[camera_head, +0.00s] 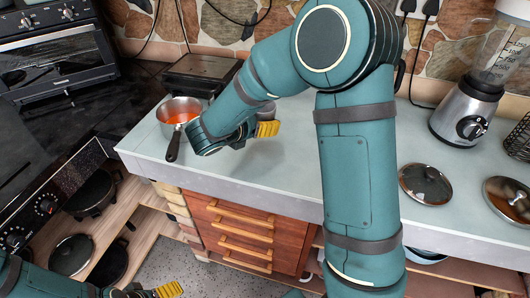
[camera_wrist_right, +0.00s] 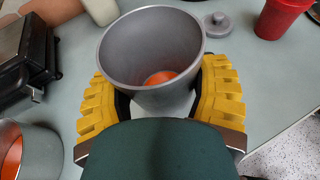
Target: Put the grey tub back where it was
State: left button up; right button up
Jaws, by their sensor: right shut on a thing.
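The grey tub (camera_wrist_right: 150,90) is between the yellow finger pads of my right gripper (camera_wrist_right: 160,95) in the right wrist view. Its open top faces the camera, and a round orange thing (camera_wrist_right: 160,78) lies inside. In the head view my right gripper (camera_head: 266,129) is over the pale counter, to the right of the saucepan, and mostly hides the tub (camera_head: 268,110). I cannot tell whether the tub touches the counter. My left gripper (camera_head: 158,291) is at the lower left edge of the head view, away from the counter; its opening is unclear.
A saucepan (camera_head: 180,109) with orange contents stands left of my right gripper. A grey knobbed lid (camera_wrist_right: 207,25) and a red cup (camera_wrist_right: 283,16) show in the wrist view. A blender (camera_head: 467,112) and glass lids (camera_head: 425,184) are at the right. The counter's front middle is clear.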

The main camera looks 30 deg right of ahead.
send_over(262, 155)
notch_tip(262, 155, down, 5)
jog(key=shift+r+b, duration=0.1)
jog(key=shift+b, duration=0.3)
jog(key=shift+f+b, duration=0.35)
jog(key=shift+f, duration=1.95)
jog(key=shift+f+b, duration=0.15)
jog(key=shift+b, duration=0.15)
jog(key=o, duration=1.3)
jog(key=shift+o, duration=0.2)
